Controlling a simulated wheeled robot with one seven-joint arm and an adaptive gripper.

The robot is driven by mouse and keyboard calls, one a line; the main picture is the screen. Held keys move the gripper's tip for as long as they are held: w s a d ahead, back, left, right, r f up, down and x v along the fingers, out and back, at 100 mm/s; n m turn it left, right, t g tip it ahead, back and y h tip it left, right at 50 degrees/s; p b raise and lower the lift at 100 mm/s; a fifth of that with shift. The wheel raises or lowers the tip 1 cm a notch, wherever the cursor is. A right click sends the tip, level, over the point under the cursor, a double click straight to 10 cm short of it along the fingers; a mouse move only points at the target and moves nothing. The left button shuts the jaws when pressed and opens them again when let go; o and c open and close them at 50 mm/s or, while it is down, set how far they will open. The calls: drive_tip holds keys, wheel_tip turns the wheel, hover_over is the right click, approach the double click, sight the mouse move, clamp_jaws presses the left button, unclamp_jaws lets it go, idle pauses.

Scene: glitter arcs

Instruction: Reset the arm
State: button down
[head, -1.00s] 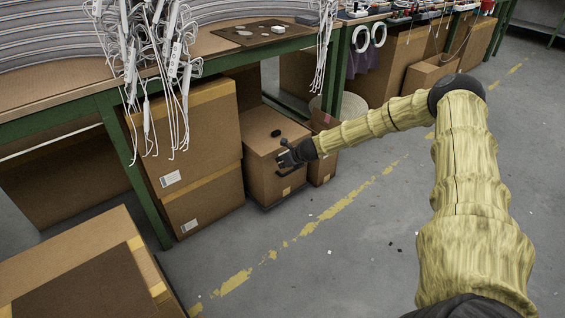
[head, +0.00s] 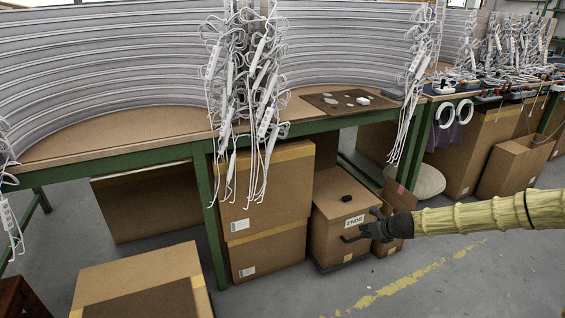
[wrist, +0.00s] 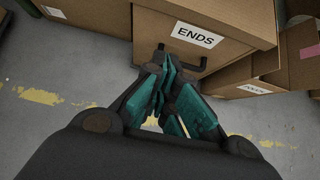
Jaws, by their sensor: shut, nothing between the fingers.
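My gripper (head: 364,226) reaches in from the right in the head view, in front of a cardboard box (head: 327,222) with a white label reading ENDS. In the wrist view my gripper (wrist: 170,88) has its teal-padded fingers drawn together, with nothing held between them. The ENDS label (wrist: 197,34) and the box's front face lie just beyond the fingertips. A small black object (head: 347,198) lies on top of the box. My pale yellow-sleeved arm stretches to the right edge of the head view.
Stacked cartons (head: 268,215) stand left of the ENDS box under a green-framed bench (head: 130,157). White cables (head: 245,90) hang over its edge. Another carton (head: 140,285) is at the lower left. Grey floor with a worn yellow line (head: 400,285) is open in front.

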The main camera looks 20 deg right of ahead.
drive_tip(key=s+a+f+n+g, duration=0.2)
drive_tip(key=s+a+f+n, duration=0.35)
drive_tip(key=a, duration=0.35)
drive_tip(key=s+a+f+n+g, duration=0.1)
drive_tip(key=s+a+f+n, duration=0.4)
drive_tip(key=a, duration=0.3)
drive_tip(key=s+a+f+n+g, duration=0.2)
drive_tip(key=s+a+f+n, duration=0.1)
drive_tip(key=s+a+n, duration=0.5)
drive_tip(key=s+a+f+n+g+h, duration=0.1)
drive_tip(key=s+a+n+g, duration=0.15)
drive_tip(key=s+n, duration=0.85)
drive_tip(key=s+a+n+g, duration=0.2)
drive_tip(key=s+a+n, duration=0.25)
drive_tip(key=s, duration=1.25)
wheel_tip(320, 180, up, 31)
drive_tip(key=p, duration=3.2)
drive_tip(key=shift+d, duration=0.35)
drive_tip(key=shift+t, duration=0.25)
